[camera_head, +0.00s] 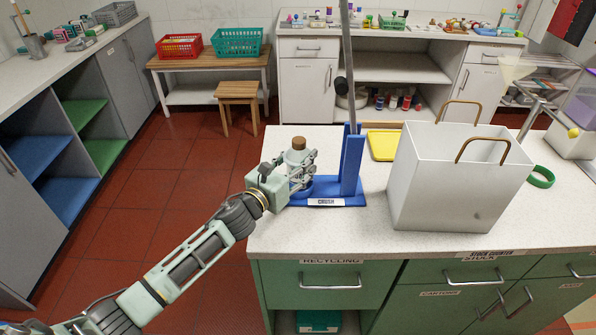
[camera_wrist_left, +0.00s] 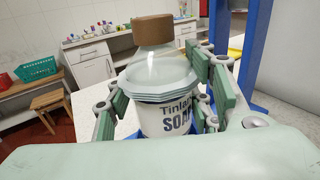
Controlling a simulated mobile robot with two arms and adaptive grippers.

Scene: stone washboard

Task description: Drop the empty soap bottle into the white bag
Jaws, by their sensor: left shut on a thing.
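The soap bottle (camera_wrist_left: 162,78) is clear with a brown cap and a white label reading "SOAP"; it looks empty above the label. In the head view the bottle (camera_head: 297,157) stands upright at the blue stand (camera_head: 352,165) on the counter's left part. My left gripper (camera_head: 298,172) is shut on it, with fingers on both sides in the left wrist view (camera_wrist_left: 160,105). Whether its base touches the stand is hidden. The white bag (camera_head: 447,190) stands upright and open, with two brown handles, to the right of the stand. My right gripper is not in view.
The blue stand's tall post with a grey rod (camera_head: 349,75) rises between bottle and bag. The counter front (camera_head: 330,235) is clear.

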